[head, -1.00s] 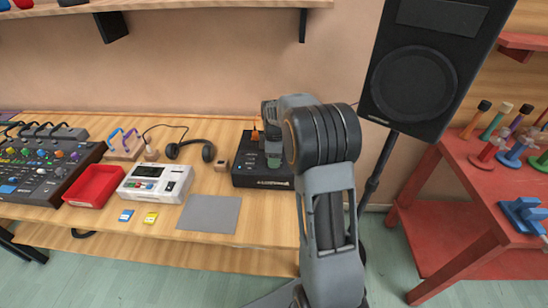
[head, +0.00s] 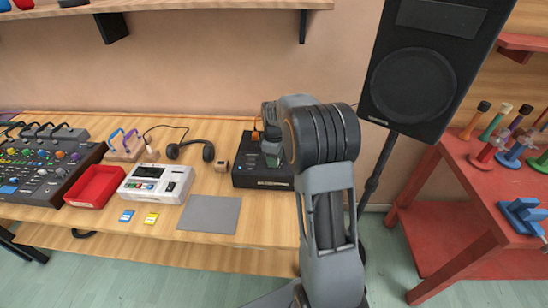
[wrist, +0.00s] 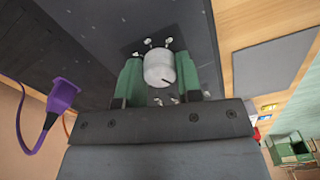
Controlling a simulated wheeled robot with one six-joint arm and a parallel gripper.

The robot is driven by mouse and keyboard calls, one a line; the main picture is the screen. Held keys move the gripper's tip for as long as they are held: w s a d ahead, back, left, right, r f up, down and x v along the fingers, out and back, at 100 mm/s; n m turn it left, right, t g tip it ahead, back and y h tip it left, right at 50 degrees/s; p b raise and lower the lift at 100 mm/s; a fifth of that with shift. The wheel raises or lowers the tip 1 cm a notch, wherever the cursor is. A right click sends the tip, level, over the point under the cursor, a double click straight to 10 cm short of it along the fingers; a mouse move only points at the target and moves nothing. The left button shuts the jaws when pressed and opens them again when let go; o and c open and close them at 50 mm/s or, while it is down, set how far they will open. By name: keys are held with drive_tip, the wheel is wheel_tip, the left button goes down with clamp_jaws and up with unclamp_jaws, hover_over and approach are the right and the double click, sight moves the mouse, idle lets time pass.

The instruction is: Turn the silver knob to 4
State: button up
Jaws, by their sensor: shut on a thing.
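The silver knob (wrist: 159,70) is a pale, rounded cylinder with a dark pointer line towards its lower right side in the wrist view. It sits on the dark top of a black box (head: 250,179) on the wooden bench. My gripper (wrist: 158,77) is shut on the knob, with one green finger on each side. White marks ring the knob, but they are too small to read, and the fingers hide some. In the head view my arm hides the knob and part of the box.
A purple plug (wrist: 64,95) on a cable shows left of the gripper in the wrist view. A small wooden block (head: 221,165) and black headphones (head: 190,150) are left of the box. A grey mat (head: 209,213) lies in front. A speaker (head: 425,75) stands right.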

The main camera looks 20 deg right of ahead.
drive_tip(key=m, duration=0.4)
drive_tip(key=shift+r+m+p, duration=0.1)
drive_tip(key=shift+m+p, duration=0.2)
drive_tip(key=m, duration=0.3)
drive_tip(key=shift+m, duration=0.4)
drive_tip(key=m, duration=0.4)
drive_tip(key=shift+p, duration=0.3)
drive_tip(key=m, duration=0.8)
drive_tip(key=shift+m, duration=0.3)
drive_tip(key=m, duration=0.4)
drive_tip(key=shift+w+m+p, duration=0.1)
drive_tip(key=shift+m+p, duration=0.2)
drive_tip(key=m, duration=0.3)
drive_tip(key=shift+m, duration=2.2)
